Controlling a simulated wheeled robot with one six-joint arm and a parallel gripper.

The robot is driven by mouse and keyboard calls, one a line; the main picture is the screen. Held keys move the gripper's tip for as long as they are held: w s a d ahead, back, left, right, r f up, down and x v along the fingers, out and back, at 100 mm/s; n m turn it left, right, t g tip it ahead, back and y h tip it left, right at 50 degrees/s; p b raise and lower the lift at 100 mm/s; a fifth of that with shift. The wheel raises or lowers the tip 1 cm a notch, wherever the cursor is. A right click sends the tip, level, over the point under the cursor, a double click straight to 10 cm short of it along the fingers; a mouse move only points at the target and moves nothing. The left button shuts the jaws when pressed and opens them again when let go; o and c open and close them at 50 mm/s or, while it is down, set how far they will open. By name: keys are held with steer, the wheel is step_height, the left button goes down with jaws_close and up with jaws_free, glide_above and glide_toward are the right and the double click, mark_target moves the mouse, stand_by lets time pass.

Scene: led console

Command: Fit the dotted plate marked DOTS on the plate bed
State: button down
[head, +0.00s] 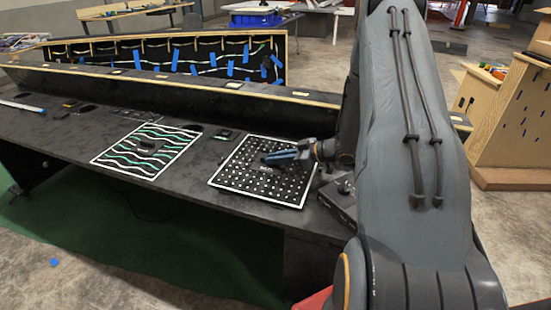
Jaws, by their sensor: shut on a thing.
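The dotted plate (243,172) is a black square with white dots and a white border, on the right part of the dark console top. Small lettering on its middle is too small to read surely. My gripper (272,158) reaches in from the right, low over the plate's middle, and its jaws are shut on the plate. The exact grip point is hidden by the fingers. The plate looks about level; I cannot tell whether it touches the surface. I cannot make out a separate plate bed.
A wavy-lined plate (120,160) with a small dark handle lies left of the dotted plate. A dark box (339,196) sits right of it, close to my arm. A raised ledge (215,90) runs along the console's back. Small dark pieces lie on the top.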

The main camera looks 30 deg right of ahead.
steer(key=shift+f, duration=0.35)
stand_by(0.4)
steer(key=c, duration=1.7)
jaws_free()
step_height(320, 180, up, 10)
steer(key=shift+b, duration=0.7)
